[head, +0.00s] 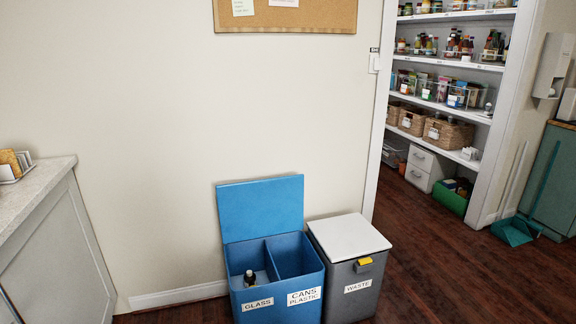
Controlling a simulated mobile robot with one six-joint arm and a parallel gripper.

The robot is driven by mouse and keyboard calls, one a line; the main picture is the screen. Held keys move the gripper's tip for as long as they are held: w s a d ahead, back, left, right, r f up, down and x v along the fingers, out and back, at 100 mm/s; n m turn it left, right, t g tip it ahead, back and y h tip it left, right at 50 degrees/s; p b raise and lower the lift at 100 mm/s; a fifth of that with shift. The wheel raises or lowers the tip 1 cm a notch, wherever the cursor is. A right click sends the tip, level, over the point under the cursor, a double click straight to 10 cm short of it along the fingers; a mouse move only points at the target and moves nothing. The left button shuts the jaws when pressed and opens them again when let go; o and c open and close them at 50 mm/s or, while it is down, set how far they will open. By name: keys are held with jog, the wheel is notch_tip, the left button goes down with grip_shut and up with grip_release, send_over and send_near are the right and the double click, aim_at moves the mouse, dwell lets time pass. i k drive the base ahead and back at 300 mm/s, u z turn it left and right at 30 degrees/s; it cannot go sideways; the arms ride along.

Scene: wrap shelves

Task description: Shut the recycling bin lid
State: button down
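The blue recycling bin (274,291) stands on the floor against the wall in the lower middle of the head view. It has two compartments, labelled GLASS on the left and CANS PLASTIC on the right. Its blue lid (261,207) is open, raised upright at the back against the wall. A dark bottle (250,278) shows in the left compartment. The right compartment looks empty from here, though its bottom is partly hidden. My gripper is not in view.
A grey WASTE bin (350,289) with a shut white lid (348,237) stands close on the right. A counter (35,205) is at the left. Pantry shelves (450,65) lie beyond the doorway. A teal dustpan (512,231) is at the right. Wooden floor (450,270) is clear at front right.

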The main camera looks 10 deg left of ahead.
aim_at(262, 208)
jog(key=u, duration=0.2)
jog(key=i, duration=1.35)
jog(key=u, duration=0.6)
